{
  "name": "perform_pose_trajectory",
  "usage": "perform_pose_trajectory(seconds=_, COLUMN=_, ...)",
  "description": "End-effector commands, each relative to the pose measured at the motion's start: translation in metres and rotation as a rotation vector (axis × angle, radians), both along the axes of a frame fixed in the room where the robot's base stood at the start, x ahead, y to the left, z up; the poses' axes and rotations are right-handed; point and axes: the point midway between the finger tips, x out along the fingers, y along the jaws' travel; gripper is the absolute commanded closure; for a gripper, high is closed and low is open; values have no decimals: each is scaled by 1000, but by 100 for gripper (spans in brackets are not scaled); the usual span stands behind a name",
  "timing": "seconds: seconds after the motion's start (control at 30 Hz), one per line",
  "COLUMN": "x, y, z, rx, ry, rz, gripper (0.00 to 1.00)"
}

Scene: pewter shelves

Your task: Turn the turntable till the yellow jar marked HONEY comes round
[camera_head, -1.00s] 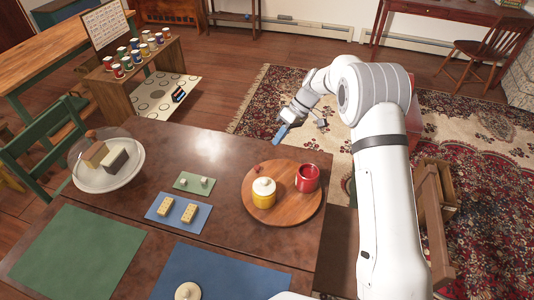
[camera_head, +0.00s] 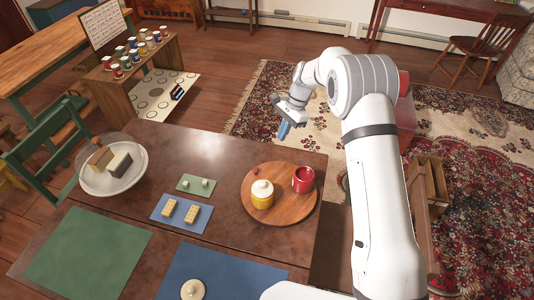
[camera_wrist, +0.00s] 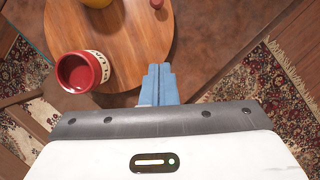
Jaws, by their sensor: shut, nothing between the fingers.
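The turntable (camera_head: 285,209) is a round wooden board at the right end of the dark table; it also shows in the wrist view (camera_wrist: 128,45). On its left part stands a yellow jar (camera_head: 262,198) with a cream lid; no lettering is readable on it. A red jar (camera_head: 303,182) stands at its right edge; in the wrist view this red jar (camera_wrist: 82,72) is open-topped with a cream marked band. A small red knob (camera_wrist: 157,3) sits near the rim. My gripper (camera_head: 283,131), with blue fingers, is shut and empty beyond the table's far edge, apart from the turntable.
Left of the turntable lie a green mat (camera_head: 197,190) and a blue mat (camera_head: 181,222) with small blocks. A clear dome (camera_head: 112,168) covers a plate further left. A round lidded thing (camera_head: 193,290) is at the front. Rug floor lies beyond the table.

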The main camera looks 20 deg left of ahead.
Motion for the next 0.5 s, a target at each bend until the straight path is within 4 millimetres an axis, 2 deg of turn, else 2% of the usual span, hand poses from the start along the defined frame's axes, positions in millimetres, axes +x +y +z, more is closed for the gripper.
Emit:
perform_pose_trajectory(seconds=0.17, x=-6, y=5, z=-24, rx=-4, ry=4, rz=-3, gripper=100)
perform_pose_trajectory(seconds=0.5, x=-27, y=23, z=-92, rx=-2, ry=4, rz=0, gripper=100)
